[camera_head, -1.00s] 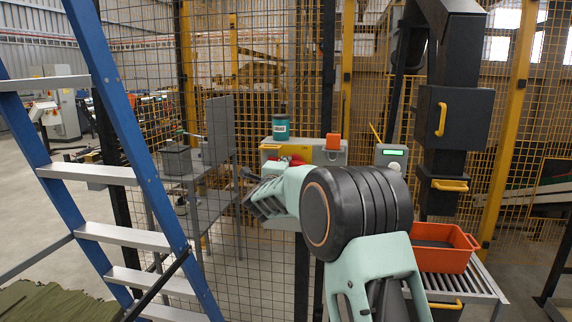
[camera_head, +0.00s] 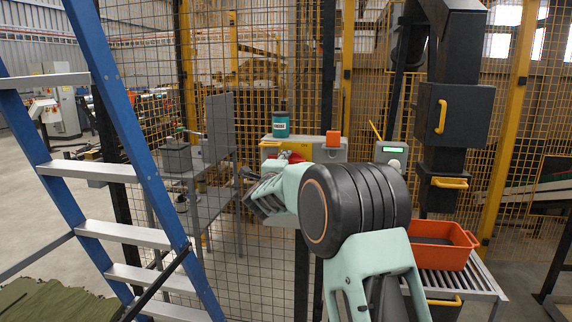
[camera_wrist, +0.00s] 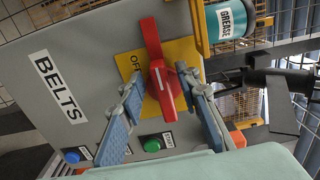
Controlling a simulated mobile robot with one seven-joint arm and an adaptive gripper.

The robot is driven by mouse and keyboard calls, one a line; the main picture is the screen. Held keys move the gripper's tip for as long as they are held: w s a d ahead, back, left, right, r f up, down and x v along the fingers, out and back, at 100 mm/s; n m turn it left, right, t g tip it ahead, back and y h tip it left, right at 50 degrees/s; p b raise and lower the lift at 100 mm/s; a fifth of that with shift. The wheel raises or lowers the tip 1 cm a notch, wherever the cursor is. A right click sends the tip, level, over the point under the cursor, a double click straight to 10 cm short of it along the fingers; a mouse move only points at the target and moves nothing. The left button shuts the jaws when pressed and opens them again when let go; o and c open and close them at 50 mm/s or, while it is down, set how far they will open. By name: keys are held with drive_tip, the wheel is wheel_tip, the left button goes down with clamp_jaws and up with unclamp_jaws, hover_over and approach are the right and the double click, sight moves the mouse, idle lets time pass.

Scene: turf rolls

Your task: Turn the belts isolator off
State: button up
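The belts isolator is a red rotary handle (camera_wrist: 163,83) on a yellow plate (camera_wrist: 185,50) marked "OF…", the rest of the word hidden. It sits on a grey panel (camera_wrist: 95,40) labelled "BELTS" (camera_wrist: 59,86). The handle's long bar runs roughly top to bottom in the wrist view, along the label's reading direction. My gripper (camera_wrist: 162,78) is open, one finger on each side of the handle's lower half, with gaps visible; contact cannot be told.
Below the handle in the wrist view are a blue button (camera_wrist: 72,156) and a green button (camera_wrist: 151,145). A grease can (camera_wrist: 231,18) stands on the box. A mesh fence surrounds the area. A blue ladder (camera_head: 125,120) stands left, an orange crate (camera_head: 440,258) right.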

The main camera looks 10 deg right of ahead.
drive_tip(key=shift+s, duration=0.1)
drive_tip(key=v, duration=1.2)
